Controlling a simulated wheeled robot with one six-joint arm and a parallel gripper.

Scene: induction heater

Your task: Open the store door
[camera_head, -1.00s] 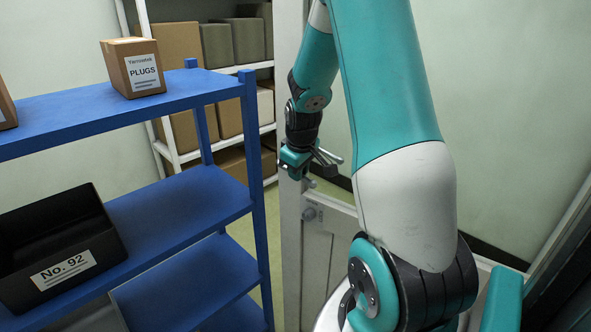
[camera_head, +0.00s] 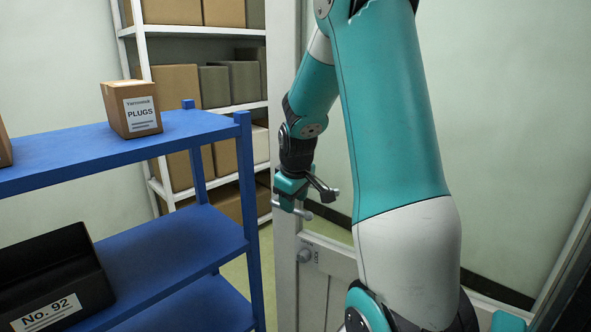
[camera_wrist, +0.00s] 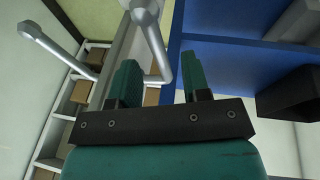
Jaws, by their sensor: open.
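The store door (camera_head: 284,250) has a pale frame, a large pane and a lower panel with a round knob marked LOCK (camera_head: 305,256). It stands ajar, with the store room visible past its left edge. A metal lever handle (camera_head: 321,187) sits on its frame just above the knob. My gripper (camera_head: 287,205) is at the handle, beside the door's edge. In the wrist view, my green fingers (camera_wrist: 162,85) are apart. A grey handle bar (camera_wrist: 150,35) reaches toward the space between them. Whether the bar touches a finger I cannot tell.
A blue rack (camera_head: 215,232) stands close left of the door, holding a PLUGS carton (camera_head: 131,109) and a black No. 92 bin (camera_head: 50,275). A white shelf (camera_head: 165,185) with cartons is behind. Only a narrow strip of floor shows between rack and door.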

